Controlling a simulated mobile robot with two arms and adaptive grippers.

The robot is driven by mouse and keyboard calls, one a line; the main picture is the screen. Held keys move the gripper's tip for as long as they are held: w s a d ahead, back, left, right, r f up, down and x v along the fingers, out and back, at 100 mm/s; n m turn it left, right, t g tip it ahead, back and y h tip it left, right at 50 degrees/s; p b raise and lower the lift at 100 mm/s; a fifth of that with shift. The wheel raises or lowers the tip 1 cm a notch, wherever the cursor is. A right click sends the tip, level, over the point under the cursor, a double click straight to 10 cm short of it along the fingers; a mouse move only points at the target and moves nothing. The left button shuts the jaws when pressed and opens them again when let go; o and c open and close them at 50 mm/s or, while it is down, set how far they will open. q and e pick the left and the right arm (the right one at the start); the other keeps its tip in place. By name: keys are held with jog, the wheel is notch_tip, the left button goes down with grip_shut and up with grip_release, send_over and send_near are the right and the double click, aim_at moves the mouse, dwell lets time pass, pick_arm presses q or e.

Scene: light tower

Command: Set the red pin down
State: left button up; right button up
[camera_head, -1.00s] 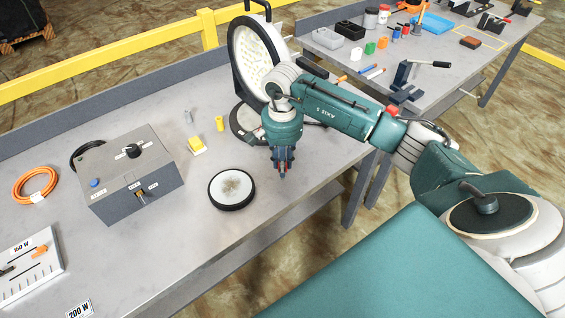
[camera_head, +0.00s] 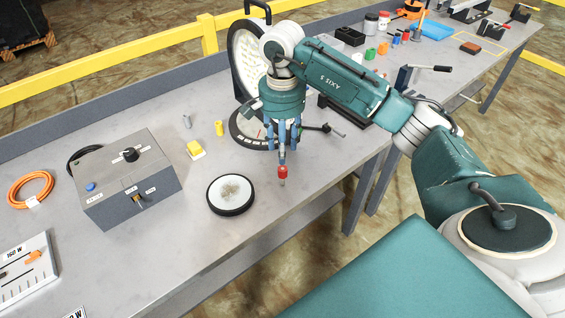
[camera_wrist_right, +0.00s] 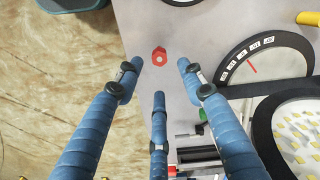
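The red pin (camera_head: 282,173) stands upright near the front edge of the grey workbench (camera_head: 240,240). It has a red head and a metallic lower part. My right gripper (camera_head: 283,150) is directly above it, with its blue fingers spread. In the right wrist view, the pin's red head (camera_wrist_right: 159,56) shows beyond the open fingers (camera_wrist_right: 155,75), apart from them. My left gripper is not in view.
The round lamp (camera_head: 243,55) and its dial base (camera_wrist_right: 232,62) stand close behind the gripper. A white-topped disc (camera_head: 231,194) lies left of the pin. A grey control box (camera_head: 125,180) is farther left. The bench's front edge is close to the pin.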

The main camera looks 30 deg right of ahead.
notch_tip(320, 180, up, 3)
jog(key=shift+r, duration=0.2)
dwell(0.5)
